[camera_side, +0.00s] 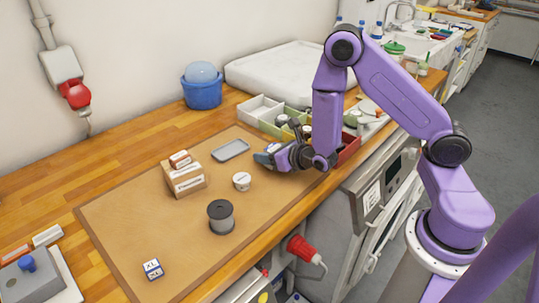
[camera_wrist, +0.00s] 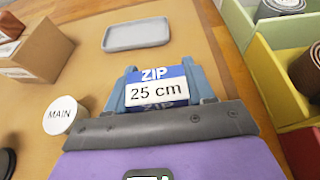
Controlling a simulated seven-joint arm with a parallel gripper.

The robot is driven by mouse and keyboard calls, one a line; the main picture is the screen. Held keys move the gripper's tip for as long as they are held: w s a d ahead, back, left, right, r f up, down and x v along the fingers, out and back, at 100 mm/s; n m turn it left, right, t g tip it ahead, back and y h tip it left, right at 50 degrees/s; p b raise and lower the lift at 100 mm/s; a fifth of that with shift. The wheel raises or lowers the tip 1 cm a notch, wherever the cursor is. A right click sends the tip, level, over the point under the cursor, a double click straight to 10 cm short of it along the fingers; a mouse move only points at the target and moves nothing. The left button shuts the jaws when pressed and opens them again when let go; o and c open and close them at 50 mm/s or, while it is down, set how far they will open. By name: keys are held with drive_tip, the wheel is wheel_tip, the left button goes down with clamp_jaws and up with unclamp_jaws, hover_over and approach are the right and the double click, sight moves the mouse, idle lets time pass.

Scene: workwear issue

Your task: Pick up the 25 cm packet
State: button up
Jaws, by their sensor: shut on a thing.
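The 25 cm packet (camera_wrist: 157,91) is blue and white and reads "ZIP" and "25 cm" in the wrist view. It sits between the two blue-grey fingers of my gripper (camera_wrist: 158,74), which is shut on it. In the side view my gripper (camera_side: 264,158) is low over the brown mat, right of the grey tray and beside the row of bins. The packet is mostly hidden by the fingers there. I cannot tell whether it touches the mat.
A white "MAIN" tub (camera_side: 242,181), a dark spool (camera_side: 221,217), a cardboard box (camera_side: 185,190) of packets and a grey tray (camera_side: 231,150) stand on the mat (camera_side: 130,225). An XL packet (camera_side: 152,268) lies at the front. Coloured bins (camera_side: 262,109) are close by my gripper.

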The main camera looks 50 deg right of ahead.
wheel_tip(320, 180, up, 10)
drive_tip(key=shift+f, duration=0.2)
idle(0.3)
